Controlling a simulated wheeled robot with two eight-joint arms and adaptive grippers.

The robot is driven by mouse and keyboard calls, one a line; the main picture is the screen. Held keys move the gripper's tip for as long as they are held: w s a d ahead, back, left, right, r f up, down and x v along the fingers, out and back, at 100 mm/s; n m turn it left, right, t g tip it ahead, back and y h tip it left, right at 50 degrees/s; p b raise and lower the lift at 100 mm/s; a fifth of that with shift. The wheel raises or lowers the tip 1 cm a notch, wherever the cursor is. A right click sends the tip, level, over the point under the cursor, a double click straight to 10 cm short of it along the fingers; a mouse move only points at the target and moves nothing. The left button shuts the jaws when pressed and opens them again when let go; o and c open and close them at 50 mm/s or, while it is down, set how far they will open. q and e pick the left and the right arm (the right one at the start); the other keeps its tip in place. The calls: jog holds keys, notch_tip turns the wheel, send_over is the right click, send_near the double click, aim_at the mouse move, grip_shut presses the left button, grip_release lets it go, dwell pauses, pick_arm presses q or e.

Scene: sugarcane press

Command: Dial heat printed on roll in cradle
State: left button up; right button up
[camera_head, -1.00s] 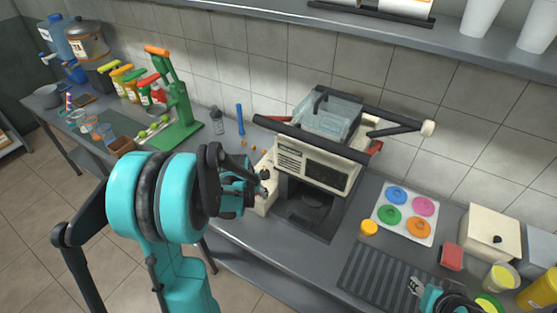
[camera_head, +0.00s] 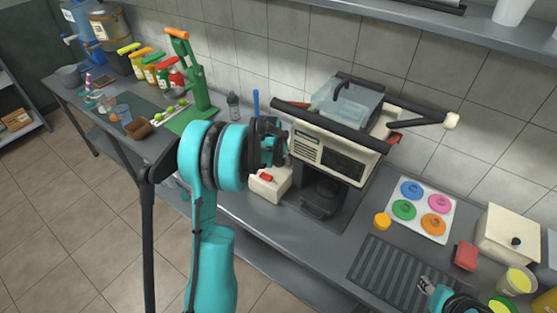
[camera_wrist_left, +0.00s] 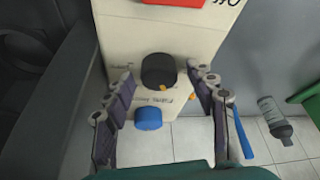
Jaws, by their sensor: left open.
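The cream control box (camera_head: 268,187) with a red switch (camera_head: 266,177) stands left of the cream and black sealing machine (camera_head: 330,155). In the left wrist view the box face carries a black dial (camera_wrist_left: 158,71) with an orange pointer mark, and a blue knob (camera_wrist_left: 148,118).
A dark rail (camera_head: 430,5) edges the top shelf. Right of the machine lie a tray of coloured lids (camera_head: 420,225), a yellow lid (camera_head: 382,221) and a ribbed mat (camera_head: 395,270). A green press (camera_head: 200,90) and a shaker bottle (camera_head: 233,105) stand left and behind.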

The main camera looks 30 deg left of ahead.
pick_arm(q)
jog(key=c, duration=1.2)
jog(key=shift+o, duration=0.2)
